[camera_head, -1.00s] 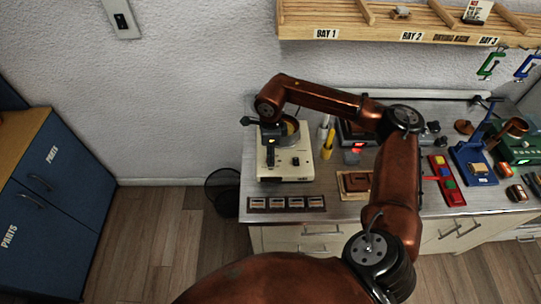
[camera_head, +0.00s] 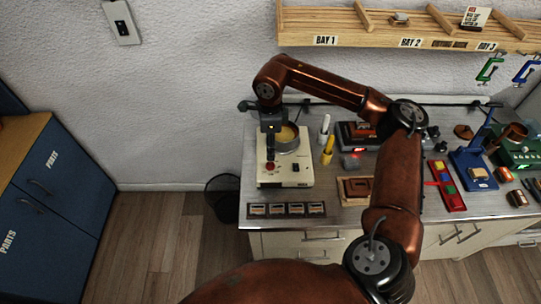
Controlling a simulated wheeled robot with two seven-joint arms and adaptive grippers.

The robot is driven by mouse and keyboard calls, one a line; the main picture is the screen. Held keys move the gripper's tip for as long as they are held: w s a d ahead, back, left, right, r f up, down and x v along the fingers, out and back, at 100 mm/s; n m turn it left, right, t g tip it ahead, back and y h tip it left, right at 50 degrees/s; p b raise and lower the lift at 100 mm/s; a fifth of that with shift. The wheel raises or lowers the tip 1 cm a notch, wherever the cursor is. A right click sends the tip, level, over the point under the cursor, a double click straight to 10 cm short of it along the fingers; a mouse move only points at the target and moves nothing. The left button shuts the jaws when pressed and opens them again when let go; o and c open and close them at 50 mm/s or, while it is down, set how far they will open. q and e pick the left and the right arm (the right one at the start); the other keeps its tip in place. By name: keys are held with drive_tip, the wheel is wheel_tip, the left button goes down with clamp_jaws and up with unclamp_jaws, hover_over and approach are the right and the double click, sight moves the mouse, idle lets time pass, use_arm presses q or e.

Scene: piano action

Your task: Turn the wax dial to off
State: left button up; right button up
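My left gripper (camera_head: 270,146) points down above the left part of the pot, just behind the red spot. Its fingers are too small and dark to show whether they are open. My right gripper is not in view.
A white and a yellow bottle (camera_head: 327,150) stand right of the pot. A dark strip with several small cards (camera_head: 287,209) lies in front. A brown block (camera_head: 355,189) and a red tray (camera_head: 446,185) lie farther right. A wooden shelf (camera_head: 300,29) runs above.

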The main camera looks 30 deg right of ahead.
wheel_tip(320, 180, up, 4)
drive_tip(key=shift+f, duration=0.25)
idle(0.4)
